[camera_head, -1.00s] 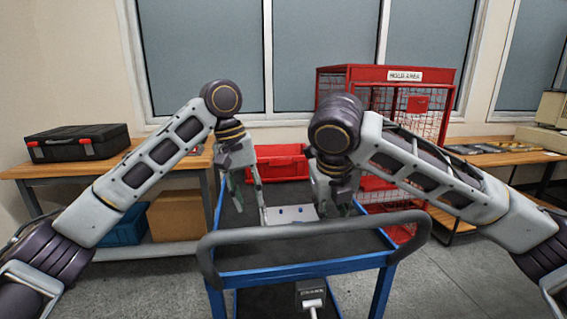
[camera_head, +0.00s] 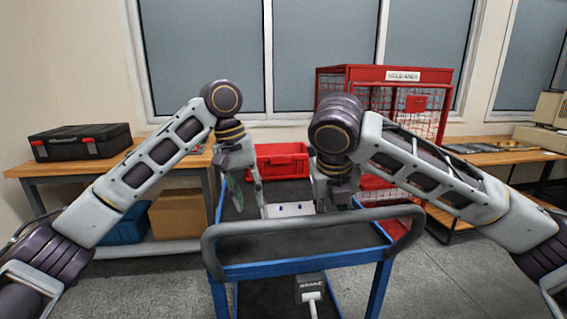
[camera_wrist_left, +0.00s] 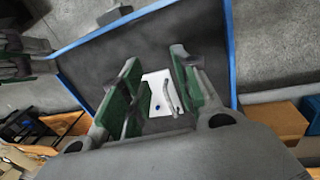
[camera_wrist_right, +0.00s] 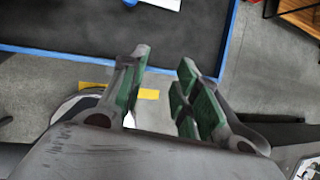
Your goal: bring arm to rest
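My left gripper (camera_head: 257,190) hangs over the blue-framed cart (camera_head: 300,271), near a white plate (camera_head: 289,209) with small blue spots on the cart's dark top. In the left wrist view its green-padded fingers (camera_wrist_left: 155,88) are apart with nothing between them; the plate shows below, beyond the fingers. My right gripper shows partly in the head view (camera_head: 337,192), with its tips hard to see behind the wrist. In the right wrist view its fingers (camera_wrist_right: 160,75) are apart and empty, above the cart's edge and the floor. Both arms are bent, with wrists pointing down.
A red bin (camera_head: 281,159) stands at the cart's far end. A dark handle (camera_head: 310,228) crosses the cart's near end. A red mesh cage (camera_head: 385,78) stands behind right. Wooden benches flank the cart; the left one bears a black case (camera_head: 80,142).

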